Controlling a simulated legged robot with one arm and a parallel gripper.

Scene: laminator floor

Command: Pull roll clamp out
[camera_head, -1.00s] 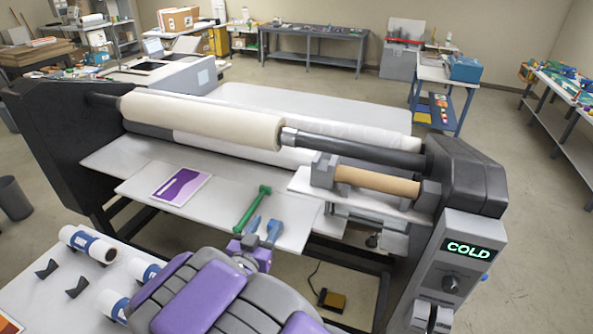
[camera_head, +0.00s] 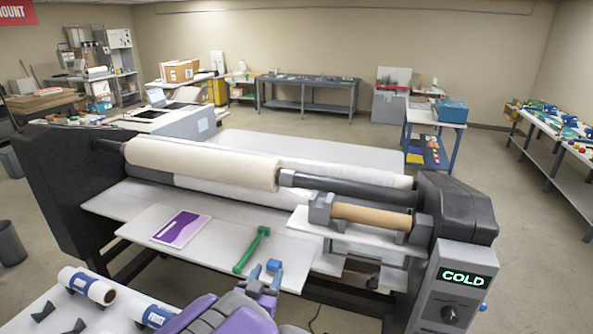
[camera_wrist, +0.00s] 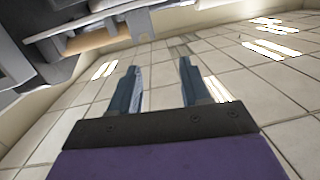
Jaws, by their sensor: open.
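A cream roll (camera_head: 205,163) sits on the dark bar (camera_head: 350,190) across the laminator. A brown tube (camera_head: 370,214) rests between grey blocks at the right; the left block (camera_head: 320,208) is in plain view. My gripper (camera_head: 265,269) is in front of the laminator, below the collar in the picture and apart from it. In the wrist view its two blue fingers (camera_wrist: 160,68) are apart, with only floor tiles between them.
A green-handled tool (camera_head: 252,250) and a purple-and-white sheet (camera_head: 181,228) lie on the front tray (camera_head: 225,236). The control panel (camera_head: 462,290) reading COLD stands at the right. White rolls (camera_head: 90,287) lie on a table at lower left. Floor is open at right.

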